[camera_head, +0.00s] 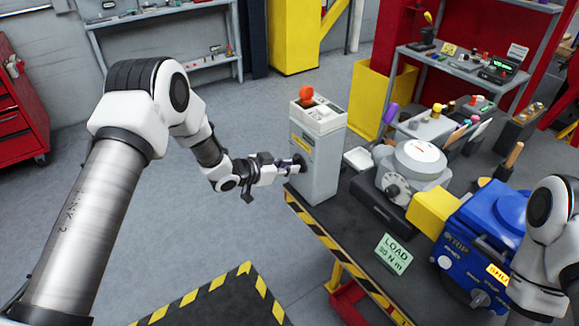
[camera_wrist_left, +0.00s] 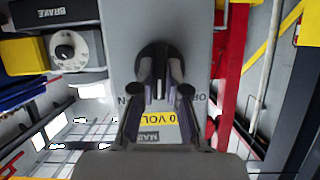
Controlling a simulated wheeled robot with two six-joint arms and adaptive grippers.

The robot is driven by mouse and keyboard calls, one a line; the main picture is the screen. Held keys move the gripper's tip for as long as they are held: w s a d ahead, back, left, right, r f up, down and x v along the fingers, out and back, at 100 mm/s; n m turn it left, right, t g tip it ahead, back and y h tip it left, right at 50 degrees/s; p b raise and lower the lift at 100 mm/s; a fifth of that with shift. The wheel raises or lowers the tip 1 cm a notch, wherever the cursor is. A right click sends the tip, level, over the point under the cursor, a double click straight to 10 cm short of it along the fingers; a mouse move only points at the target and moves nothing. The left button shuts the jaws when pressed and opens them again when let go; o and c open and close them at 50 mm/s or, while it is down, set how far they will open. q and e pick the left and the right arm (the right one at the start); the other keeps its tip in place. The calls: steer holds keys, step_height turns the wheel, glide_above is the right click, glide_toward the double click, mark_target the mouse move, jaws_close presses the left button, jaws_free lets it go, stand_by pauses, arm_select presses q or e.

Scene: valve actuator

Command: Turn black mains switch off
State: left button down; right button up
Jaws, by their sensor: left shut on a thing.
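The black mains switch (camera_wrist_left: 155,56) is a round knob on the side of a grey upright box (camera_head: 318,172). The box has a red mushroom button (camera_head: 306,93) on top and a yellow label (camera_head: 303,143) on its side. My left gripper (camera_head: 297,165) comes in from the left and meets the switch. In the left wrist view its two fingers (camera_wrist_left: 160,78) are shut on the knob, one on each side, and cover part of it. A pale strip shows between the fingers. Lettering beside the knob is partly hidden. My right gripper is outside the view.
The box stands at the left end of a dark bench (camera_head: 345,222) with a striped edge. A round-topped grey unit (camera_head: 414,165), a yellow block (camera_head: 433,211) and a blue actuator (camera_head: 485,240) stand to its right. Open floor lies left of the bench.

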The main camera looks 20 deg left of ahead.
arm_select(q)
steer(key=n+g+h, duration=0.1)
steer(key=n, duration=0.2)
steer(key=n+g+h, duration=0.1)
steer(key=n+h, duration=0.1)
steer(key=n, duration=0.1)
steer(key=shift+w+a+f+h, duration=0.15)
steer(key=shift+h, duration=0.15)
stand_by(0.5)
steer(key=c, duration=1.2)
jaws_free()
steer(key=v, duration=1.2)
steer(key=shift+w+a, duration=0.1)
